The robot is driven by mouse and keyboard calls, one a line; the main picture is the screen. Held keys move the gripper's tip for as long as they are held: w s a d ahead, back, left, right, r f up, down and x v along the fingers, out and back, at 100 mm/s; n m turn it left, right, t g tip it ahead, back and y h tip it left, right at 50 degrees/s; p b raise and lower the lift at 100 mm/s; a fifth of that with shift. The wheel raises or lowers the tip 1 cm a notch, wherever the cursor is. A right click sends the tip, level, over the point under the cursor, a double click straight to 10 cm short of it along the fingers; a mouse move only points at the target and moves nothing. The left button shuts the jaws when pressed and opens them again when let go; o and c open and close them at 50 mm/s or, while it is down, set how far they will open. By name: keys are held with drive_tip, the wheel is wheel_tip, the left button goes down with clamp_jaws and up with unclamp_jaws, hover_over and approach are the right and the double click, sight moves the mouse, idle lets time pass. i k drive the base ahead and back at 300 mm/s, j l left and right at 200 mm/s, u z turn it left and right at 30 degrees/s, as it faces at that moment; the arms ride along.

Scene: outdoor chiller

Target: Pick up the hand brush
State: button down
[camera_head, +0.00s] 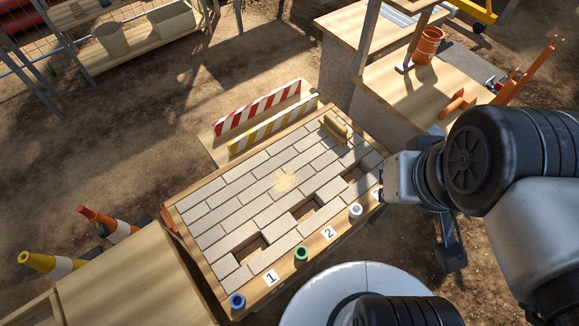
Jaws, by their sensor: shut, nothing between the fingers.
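The hand brush (336,128) lies at the far right part of the paved tabletop (232,187). It has a light wooden back, and its bristles are hard to make out. My gripper (452,262) is the dark part hanging below my wrist at the right, off the table's right edge. It is shut and empty, well apart from the brush and nearer to the camera. My arm partly covers the table's right corner.
The paving has several open gaps (250,249) and a sand patch (286,181). Blue (237,301), green (301,254) and white (356,211) round pieces line the front edge. Striped barriers (257,107) stand behind. A wooden bench (400,92) with an orange pot (428,45) is at back right.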

sight(337, 131)
drive_tip(key=i+l+z, duration=0.4)
drive_tip(key=i+l, duration=0.65)
